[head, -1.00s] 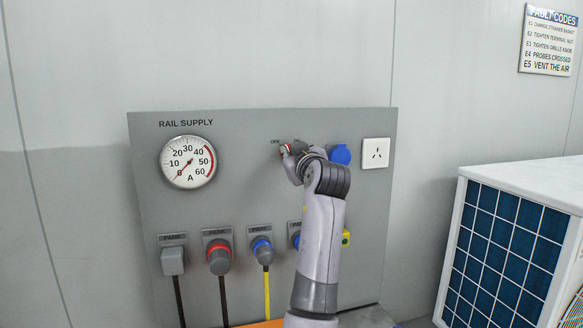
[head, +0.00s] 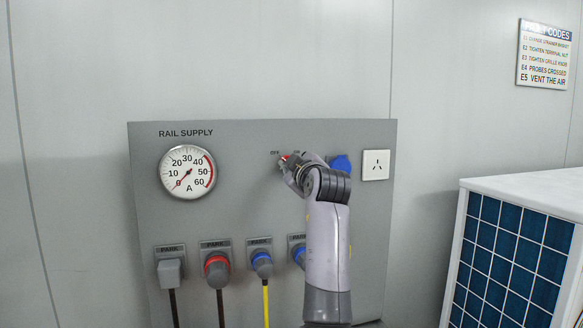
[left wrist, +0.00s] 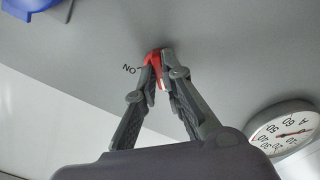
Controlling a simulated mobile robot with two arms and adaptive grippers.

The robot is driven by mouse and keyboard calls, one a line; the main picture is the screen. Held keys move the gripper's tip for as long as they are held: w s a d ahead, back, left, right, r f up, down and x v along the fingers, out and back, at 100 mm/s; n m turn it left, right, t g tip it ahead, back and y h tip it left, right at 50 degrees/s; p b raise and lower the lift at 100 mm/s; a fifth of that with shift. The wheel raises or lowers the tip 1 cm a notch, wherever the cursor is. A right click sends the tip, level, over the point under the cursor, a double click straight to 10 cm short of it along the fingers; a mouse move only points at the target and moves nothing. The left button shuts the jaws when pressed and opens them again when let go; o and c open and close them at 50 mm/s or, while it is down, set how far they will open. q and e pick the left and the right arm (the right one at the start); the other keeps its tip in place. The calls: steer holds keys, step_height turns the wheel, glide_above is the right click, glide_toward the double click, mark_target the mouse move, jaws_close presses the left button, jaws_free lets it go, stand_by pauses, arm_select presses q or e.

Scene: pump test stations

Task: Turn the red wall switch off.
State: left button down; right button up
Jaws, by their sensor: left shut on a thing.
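The red wall switch (head: 284,158) is on the grey panel, between an OFF label on its left and a partly covered ON label on its right. My left gripper (head: 289,165) is at the switch and hides most of it in the head view. In the left wrist view, the two fingertips of my left gripper (left wrist: 162,75) are shut on the red switch handle (left wrist: 154,62), one on each side. The ON label (left wrist: 129,69) shows beside it. The handle's exact angle is hard to tell. My right gripper is not in view.
The round gauge (head: 188,172) has its needle near 0. Below are several parked plugs, including a red-ringed one (head: 217,270). A blue socket (head: 341,164) and a white outlet (head: 376,164) are right of my arm. A white unit with a blue grid (head: 518,240) stands at the right.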

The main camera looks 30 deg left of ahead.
arm_select(q)
steer(key=c, duration=1.7)
jaws_free()
steer(key=v, duration=0.7)
steer(key=shift+s+d, duration=0.15)
steer(key=shift+s, duration=0.05)
